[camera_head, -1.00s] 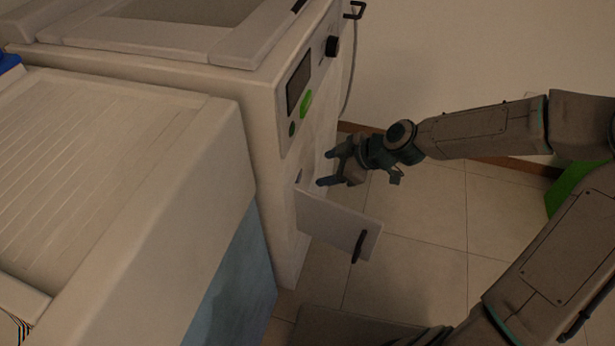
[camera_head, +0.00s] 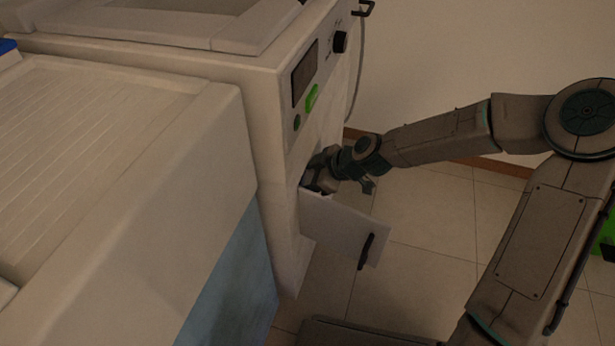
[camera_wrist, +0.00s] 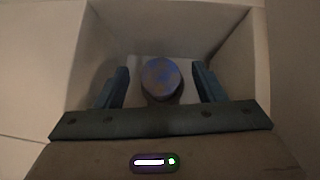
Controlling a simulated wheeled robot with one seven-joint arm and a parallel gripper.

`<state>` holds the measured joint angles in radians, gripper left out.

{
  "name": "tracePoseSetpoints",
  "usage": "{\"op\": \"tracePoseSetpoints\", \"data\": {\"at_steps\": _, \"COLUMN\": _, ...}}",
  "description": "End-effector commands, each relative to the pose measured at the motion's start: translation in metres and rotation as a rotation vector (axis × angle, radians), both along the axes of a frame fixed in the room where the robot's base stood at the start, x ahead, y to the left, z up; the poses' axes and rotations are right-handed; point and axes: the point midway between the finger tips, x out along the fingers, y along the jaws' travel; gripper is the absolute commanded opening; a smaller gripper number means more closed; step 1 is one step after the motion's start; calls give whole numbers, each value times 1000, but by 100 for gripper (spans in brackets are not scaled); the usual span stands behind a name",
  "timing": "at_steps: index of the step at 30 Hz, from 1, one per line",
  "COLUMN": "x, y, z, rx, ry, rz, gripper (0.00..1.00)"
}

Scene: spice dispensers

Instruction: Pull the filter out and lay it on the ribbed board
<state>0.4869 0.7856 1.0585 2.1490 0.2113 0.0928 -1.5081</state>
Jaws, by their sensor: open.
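The filter shows in the wrist view as a round bluish knob (camera_wrist: 161,77) at the back of a pale recess. My gripper (camera_wrist: 161,88) is open, with one finger on each side of the knob. I cannot tell whether the fingers touch it. In the head view my gripper (camera_head: 318,178) reaches into the opening in the machine's front, and its fingertips and the filter are hidden there. The ribbed board (camera_head: 75,140) is on top of the pale counter at the left, and its visible part is bare.
The pale machine (camera_head: 268,120) has a screen, a green button and a dark knob above the opening. Its flap door (camera_head: 335,228) with a black handle (camera_head: 366,250) stands open just below my gripper.

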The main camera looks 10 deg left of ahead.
Motion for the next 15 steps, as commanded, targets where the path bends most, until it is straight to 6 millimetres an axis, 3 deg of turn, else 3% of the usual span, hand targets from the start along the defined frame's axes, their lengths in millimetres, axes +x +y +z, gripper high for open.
{"op": "tracePoseSetpoints", "data": {"at_steps": 2, "x": 0, "y": 0, "z": 0, "rx": 0, "ry": 0, "rz": 0, "gripper": 63}}
{"op": "tracePoseSetpoints", "data": {"at_steps": 7, "x": 0, "y": 0, "z": 0, "rx": 0, "ry": 0, "rz": 0, "gripper": 19}}
{"op": "tracePoseSetpoints", "data": {"at_steps": 8, "x": 0, "y": 0, "z": 0, "rx": 0, "ry": 0, "rz": 0, "gripper": 14}}
{"op": "tracePoseSetpoints", "data": {"at_steps": 9, "x": 0, "y": 0, "z": 0, "rx": 0, "ry": 0, "rz": 0, "gripper": 14}}
{"op": "tracePoseSetpoints", "data": {"at_steps": 10, "x": 0, "y": 0, "z": 0, "rx": 0, "ry": 0, "rz": 0, "gripper": 31}}
{"op": "tracePoseSetpoints", "data": {"at_steps": 13, "x": 0, "y": 0, "z": 0, "rx": 0, "ry": 1, "rz": 1, "gripper": 6}}
{"op": "tracePoseSetpoints", "data": {"at_steps": 15, "x": 0, "y": 0, "z": 0, "rx": 0, "ry": 0, "rz": 0, "gripper": 6}}
